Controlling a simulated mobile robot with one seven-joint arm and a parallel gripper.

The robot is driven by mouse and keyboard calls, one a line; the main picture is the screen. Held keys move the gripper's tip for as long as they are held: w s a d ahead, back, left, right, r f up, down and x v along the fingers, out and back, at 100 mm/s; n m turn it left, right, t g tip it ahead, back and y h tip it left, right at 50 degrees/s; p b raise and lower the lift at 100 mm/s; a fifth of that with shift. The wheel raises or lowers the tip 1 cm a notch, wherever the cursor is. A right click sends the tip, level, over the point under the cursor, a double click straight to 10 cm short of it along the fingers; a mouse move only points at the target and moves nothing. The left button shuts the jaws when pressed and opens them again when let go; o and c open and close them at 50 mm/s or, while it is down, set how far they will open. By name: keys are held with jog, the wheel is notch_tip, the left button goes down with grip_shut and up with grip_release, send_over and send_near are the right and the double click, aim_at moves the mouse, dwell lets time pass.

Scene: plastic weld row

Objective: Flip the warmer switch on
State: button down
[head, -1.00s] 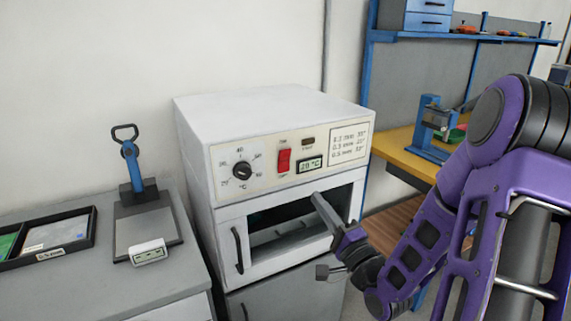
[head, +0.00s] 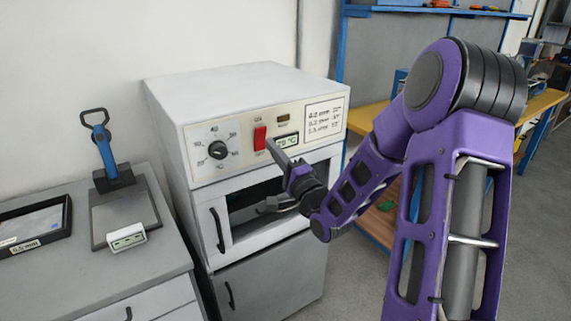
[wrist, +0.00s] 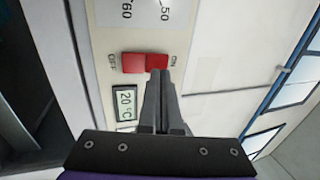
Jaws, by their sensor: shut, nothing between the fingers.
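The warmer is a white box (head: 235,85) with a cream control panel. Its red switch (head: 260,138) sits right of the black dial; the wrist view shows the switch (wrist: 145,62) between the printed words OFF and ON. I cannot tell which way the rocker is tilted. My gripper (head: 271,145) is shut and empty, its tips just below and right of the switch in the head view. In the wrist view the closed fingertips (wrist: 158,74) overlap the lower edge of the switch, near its ON half; contact cannot be told. The small display (wrist: 125,105) reads 20 °C.
The black dial (head: 218,150) and the door handle (head: 217,230) are left of my gripper. A grey bench (head: 165,265) at left holds a blue-handled tool (head: 104,148), a small display unit (head: 126,237) and a black tray (head: 66,212). A yellow workbench (head: 545,102) stands at right.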

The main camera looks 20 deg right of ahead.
aim_at(260, 132)
jog(key=shift+x, duration=1.7)
jog(key=shift+w+r+p, duration=0.1)
jog(key=shift+r+p, duration=0.3)
jog(key=shift+p, duration=0.35)
jog(key=shift+w+f+g, duration=0.1)
jog(key=shift+f+g, duration=0.05)
jog(key=shift+g, duration=0.25)
jog(key=shift+f, duration=0.1)
